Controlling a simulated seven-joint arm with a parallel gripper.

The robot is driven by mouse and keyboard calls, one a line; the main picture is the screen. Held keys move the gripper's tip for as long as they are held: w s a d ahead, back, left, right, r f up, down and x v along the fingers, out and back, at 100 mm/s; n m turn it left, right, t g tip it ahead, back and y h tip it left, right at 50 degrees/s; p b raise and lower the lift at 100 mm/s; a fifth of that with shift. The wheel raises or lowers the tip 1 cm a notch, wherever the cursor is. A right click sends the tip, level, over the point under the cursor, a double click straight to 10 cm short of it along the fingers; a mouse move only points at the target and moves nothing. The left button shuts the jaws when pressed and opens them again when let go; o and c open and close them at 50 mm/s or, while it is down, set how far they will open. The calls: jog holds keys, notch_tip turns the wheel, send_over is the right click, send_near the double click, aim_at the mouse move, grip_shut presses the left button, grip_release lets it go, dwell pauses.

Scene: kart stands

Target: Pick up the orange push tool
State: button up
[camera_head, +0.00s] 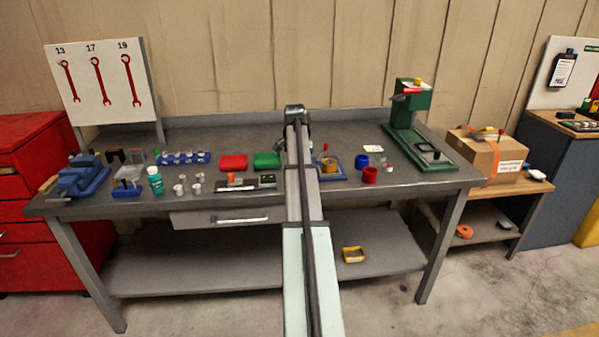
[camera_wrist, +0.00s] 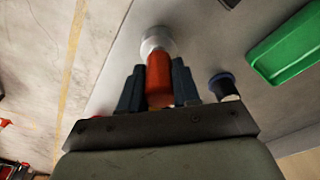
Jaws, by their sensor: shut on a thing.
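The orange push tool (camera_wrist: 159,78) is an orange-red cylinder with a pale grey round end (camera_wrist: 156,40), seen in the wrist view. My gripper (camera_wrist: 158,82) has its two dark fingers on either side of the cylinder and is shut on it. The grey end points away from the palm. The bench top (camera_wrist: 200,40) lies behind the tool; I cannot tell whether the tool touches it. In the head view my arm hides the gripper and the tool.
A green bin (camera_head: 267,160) stands left of my arm, beside a red bin (camera_head: 233,162). A dark-blue-capped piece (camera_wrist: 223,87) is close to my fingers' right. Right of my arm are a blue cup (camera_head: 362,161), a red cup (camera_head: 370,175) and a green press (camera_head: 410,125).

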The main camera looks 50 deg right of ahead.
notch_tip(320, 180, up, 9)
jog(key=shift+w+r, duration=0.15)
jog(key=shift+r, duration=0.05)
jog(key=w+d+r, duration=0.2)
jog(key=w+d, duration=0.8)
jog(key=shift+d+f, duration=0.1)
jog(key=shift+f, duration=2.8)
jog(key=shift+f, duration=0.55)
notch_tip(320, 180, up, 7)
dwell(0.9)
